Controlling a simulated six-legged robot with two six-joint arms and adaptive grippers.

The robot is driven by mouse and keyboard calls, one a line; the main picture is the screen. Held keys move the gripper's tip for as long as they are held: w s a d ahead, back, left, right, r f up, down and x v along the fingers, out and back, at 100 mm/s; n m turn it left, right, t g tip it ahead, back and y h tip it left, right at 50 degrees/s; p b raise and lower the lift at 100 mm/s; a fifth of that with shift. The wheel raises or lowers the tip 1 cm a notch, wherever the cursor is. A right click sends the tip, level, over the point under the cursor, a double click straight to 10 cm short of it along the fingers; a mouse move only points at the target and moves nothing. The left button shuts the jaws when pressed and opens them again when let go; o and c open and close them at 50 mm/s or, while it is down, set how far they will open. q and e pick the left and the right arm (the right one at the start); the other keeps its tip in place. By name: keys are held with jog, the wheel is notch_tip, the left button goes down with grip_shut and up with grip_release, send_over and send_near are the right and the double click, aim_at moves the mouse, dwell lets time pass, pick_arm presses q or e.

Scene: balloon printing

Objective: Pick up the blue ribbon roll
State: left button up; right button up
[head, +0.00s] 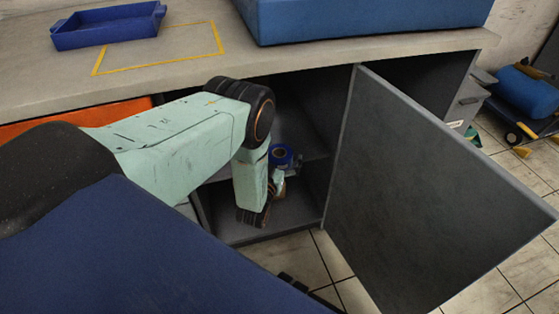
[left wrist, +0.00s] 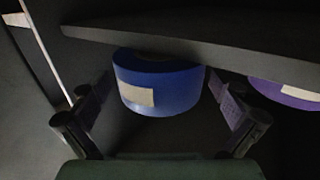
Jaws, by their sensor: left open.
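The blue ribbon roll (head: 281,154) is inside the open cabinet under the counter in the head view. In the left wrist view the blue ribbon roll (left wrist: 170,88) has a pale label on its side, and a dark shelf edge cuts across its top. My left gripper (head: 279,178) reaches into the cabinet, mostly hidden behind my wrist. In the left wrist view my left gripper (left wrist: 160,95) is open, with one finger on each side of the blue roll. I cannot tell whether the fingers touch it. My right gripper is not in view.
A purple roll (left wrist: 288,95) with a pale label lies right of the blue one. The shelf (left wrist: 220,45) is close above. The open cabinet door (head: 420,180) stands to the right of my arm. A blue tray (head: 108,27) is on the counter (head: 30,75).

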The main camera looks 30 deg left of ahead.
pick_arm(q)
jog(key=shift+r, duration=0.1)
jog(key=shift+c, duration=0.3)
jog(key=c, duration=1.2)
